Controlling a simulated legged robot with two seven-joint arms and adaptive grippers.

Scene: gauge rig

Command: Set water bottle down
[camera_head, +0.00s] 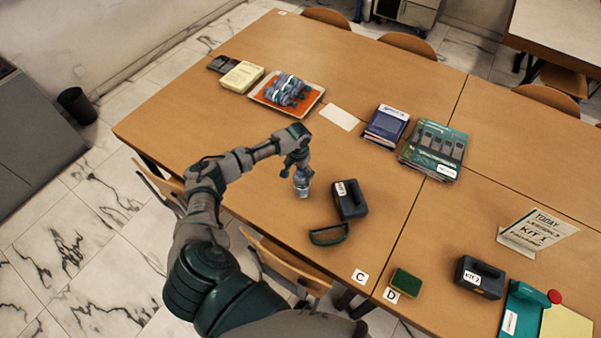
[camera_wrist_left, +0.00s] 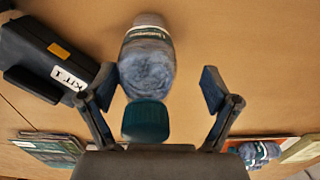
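A clear water bottle with a dark teal cap (camera_head: 302,182) is on the table, just left of the black KIT 1 case; it looks upright. In the left wrist view the bottle (camera_wrist_left: 147,62) has its cap closest to my gripper. My left gripper (camera_head: 297,157) is right above the bottle at its cap end. In the wrist view its two fingers (camera_wrist_left: 158,100) are spread wide, one on each side of the bottle, with gaps between them and it. My right gripper is not in view.
The dark KIT 1 case (camera_head: 350,200) stands close beside the bottle. A green-rimmed dark item (camera_head: 328,235) lies nearer the front edge. An orange tray (camera_head: 312,97) with several bottles, a paper (camera_head: 339,117) and books (camera_head: 433,150) lie further back. Bare table is left of the bottle.

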